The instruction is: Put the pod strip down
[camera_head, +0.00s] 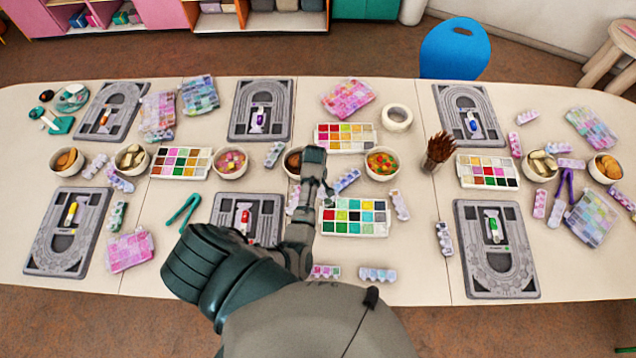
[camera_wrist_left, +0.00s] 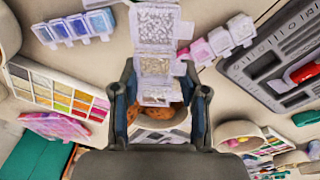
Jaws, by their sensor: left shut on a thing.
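My left gripper (camera_head: 318,180) reaches over the middle of the table in the head view. In the left wrist view my gripper (camera_wrist_left: 160,112) is shut on a pale pod strip (camera_wrist_left: 157,38) with glittery silver-white pods. The held strip stretches from between the fingers to the top of that view. In the head view my gripper and arm mostly hide it. Whether it touches the table is hard to tell. My right gripper is not in view.
A brown-filled bowl (camera_head: 292,160) stands close by the gripper. A blue pod strip (camera_head: 345,181) and a pinkish strip (camera_head: 293,200) lie on either side. A grey bead board (camera_head: 268,232) is to the left, a paint palette (camera_head: 355,232) to the right. Little free table shows here.

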